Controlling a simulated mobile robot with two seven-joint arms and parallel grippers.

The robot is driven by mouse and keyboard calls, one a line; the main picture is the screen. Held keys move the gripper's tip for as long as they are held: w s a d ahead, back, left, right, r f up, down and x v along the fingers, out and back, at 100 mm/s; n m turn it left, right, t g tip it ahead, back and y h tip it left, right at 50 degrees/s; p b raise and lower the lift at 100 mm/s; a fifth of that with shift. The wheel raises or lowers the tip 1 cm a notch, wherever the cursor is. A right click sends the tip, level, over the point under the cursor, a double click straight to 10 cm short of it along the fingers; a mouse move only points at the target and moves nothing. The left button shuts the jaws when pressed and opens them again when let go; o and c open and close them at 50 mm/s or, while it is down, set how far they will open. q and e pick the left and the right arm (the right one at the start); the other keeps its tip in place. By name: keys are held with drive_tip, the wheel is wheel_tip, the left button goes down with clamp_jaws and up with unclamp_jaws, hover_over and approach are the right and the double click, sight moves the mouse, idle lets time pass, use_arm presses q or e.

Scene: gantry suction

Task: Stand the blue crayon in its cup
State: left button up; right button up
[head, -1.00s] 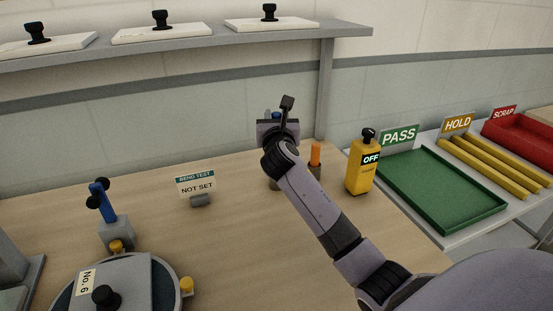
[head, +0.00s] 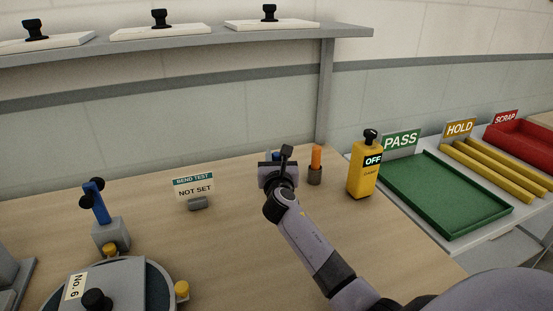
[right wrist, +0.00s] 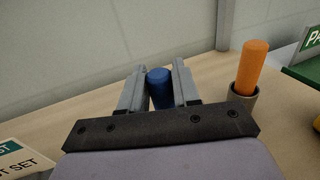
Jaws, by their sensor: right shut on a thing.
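The blue crayon (right wrist: 159,88) stands about upright between the fingers of my right gripper (right wrist: 157,72) in the right wrist view. The gripper is shut on it. In the head view my right gripper (head: 277,160) is low over the back of the table, left of the orange crayon. Only a small blue bit of the crayon (head: 275,154) shows there. The blue crayon's cup is hidden behind my gripper and hand, so I cannot tell whether the crayon's lower end is inside it. My left gripper is not in view.
An orange crayon (head: 316,157) stands in a dark cup (head: 315,175) close on the right, with a yellow OFF device (head: 363,177) beyond it. A BEND TEST sign (head: 194,187) stands to the left. The table between sign and gripper is clear. A shelf post (head: 325,95) rises behind.

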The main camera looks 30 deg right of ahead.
drive_tip(key=shift+f, duration=0.1)
drive_tip(key=o, duration=1.1)
drive_tip(key=shift+c, duration=0.2)
drive_tip(key=v, duration=1.2)
drive_tip(key=shift+p, duration=0.4)
drive_tip(key=shift+a, duration=0.1)
